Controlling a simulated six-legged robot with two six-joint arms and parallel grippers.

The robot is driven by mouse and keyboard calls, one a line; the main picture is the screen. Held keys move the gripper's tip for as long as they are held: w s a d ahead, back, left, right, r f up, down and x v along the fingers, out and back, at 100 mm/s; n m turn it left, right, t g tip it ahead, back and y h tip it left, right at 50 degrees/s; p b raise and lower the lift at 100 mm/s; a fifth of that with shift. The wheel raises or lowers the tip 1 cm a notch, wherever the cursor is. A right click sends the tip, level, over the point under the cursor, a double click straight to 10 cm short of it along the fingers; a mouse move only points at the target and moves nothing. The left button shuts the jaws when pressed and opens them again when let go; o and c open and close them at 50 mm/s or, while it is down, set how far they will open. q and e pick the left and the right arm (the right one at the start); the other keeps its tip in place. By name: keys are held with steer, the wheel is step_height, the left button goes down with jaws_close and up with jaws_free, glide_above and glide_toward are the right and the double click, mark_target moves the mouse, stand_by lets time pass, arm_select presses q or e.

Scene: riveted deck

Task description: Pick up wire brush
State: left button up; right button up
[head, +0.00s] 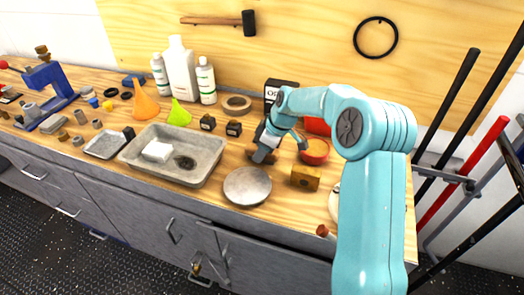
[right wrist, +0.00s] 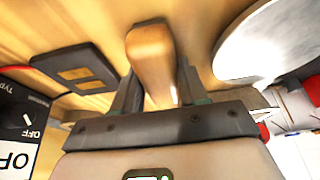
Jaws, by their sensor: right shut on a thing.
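My right gripper (head: 262,154) is low over the workbench, between the sink tray and the black labelled box. In the right wrist view, its two fingers (right wrist: 158,92) stand on either side of a rounded wooden handle, which I take as the wire brush (right wrist: 150,50), and are shut on it. The bristles are not visible there. In the head view the brush is mostly hidden behind my gripper and arm. I cannot tell whether it touches the bench. My left gripper is not in view.
A round metal plate (head: 247,187) lies just in front of the gripper. A grey sink tray (head: 207,176) is to the left, a black labelled box (head: 282,88) behind. Bottles (head: 181,70) stand at the back.

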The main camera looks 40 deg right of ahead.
steer(key=shift+r+p, duration=0.3)
steer(key=shift+r, duration=0.15)
step_height(320, 180, up, 20)
steer(key=p, duration=0.1)
steer(key=shift+f, duration=0.25)
